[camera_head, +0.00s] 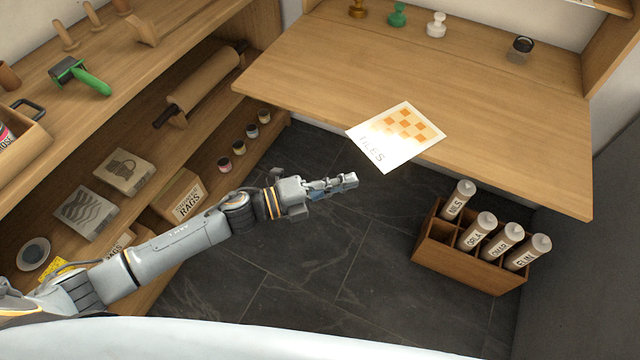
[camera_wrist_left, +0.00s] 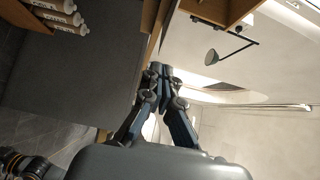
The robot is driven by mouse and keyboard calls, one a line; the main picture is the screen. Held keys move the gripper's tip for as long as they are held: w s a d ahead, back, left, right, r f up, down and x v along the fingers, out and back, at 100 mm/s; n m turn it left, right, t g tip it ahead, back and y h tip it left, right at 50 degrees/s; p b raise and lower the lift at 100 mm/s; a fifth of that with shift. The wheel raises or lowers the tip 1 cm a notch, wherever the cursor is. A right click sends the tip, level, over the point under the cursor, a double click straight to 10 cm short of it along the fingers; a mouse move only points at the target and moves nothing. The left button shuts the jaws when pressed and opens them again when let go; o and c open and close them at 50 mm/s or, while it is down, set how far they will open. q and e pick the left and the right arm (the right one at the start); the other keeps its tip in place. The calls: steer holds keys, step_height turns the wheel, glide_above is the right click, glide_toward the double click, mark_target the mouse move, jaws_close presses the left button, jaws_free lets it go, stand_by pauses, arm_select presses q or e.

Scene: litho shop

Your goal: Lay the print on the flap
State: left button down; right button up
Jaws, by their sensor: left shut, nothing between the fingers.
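The print (camera_head: 397,137) is a white sheet with an orange checker pattern and the word TILES. It lies askew at the front edge of the wooden flap (camera_head: 480,110), with its lower corner sticking out past the edge. My left gripper (camera_head: 350,181) is shut and empty, in front of the flap and below the print in the head view, apart from it. In the left wrist view its fingers (camera_wrist_left: 160,70) are together with nothing between them. The print is not clearly visible in that view. My right gripper is not in view.
A wooden crate (camera_head: 437,252) with several labelled tubes stands at the right below the flap. Small stamps and a loupe (camera_head: 522,46) stand at the flap's back. Its middle is clear.

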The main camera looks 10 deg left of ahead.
arm_select(q)
steer(key=w, duration=0.1)
steer(key=w+d, duration=0.1)
steer(key=w, duration=0.1)
steer(key=w+d, duration=0.1)
steer(key=shift+w+d, duration=0.25)
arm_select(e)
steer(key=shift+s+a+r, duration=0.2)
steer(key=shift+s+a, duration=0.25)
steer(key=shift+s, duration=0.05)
